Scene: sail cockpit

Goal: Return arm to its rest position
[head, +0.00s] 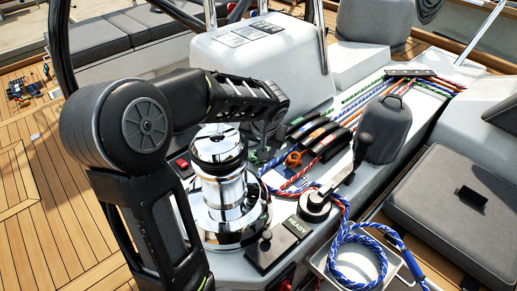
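My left arm (134,126) rises from the bottom left, bends at a large round black joint and reaches right, above and behind the chrome winch (218,180). Its wrist end (272,98) is over the console, left of the row of rope clutches (312,133). Dark parts below the wrist blend with the fittings behind the winch. I cannot make out the fingertips or whether they hold anything. My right gripper is not seen.
A winch handle (346,176) stands right of the winch. A blue-white rope (357,262) lies coiled in a tray at the bottom. A grey bag-like block (387,130) stands behind. Grey cushions (450,215) are at the right. Teak deck (50,190) is open at the left.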

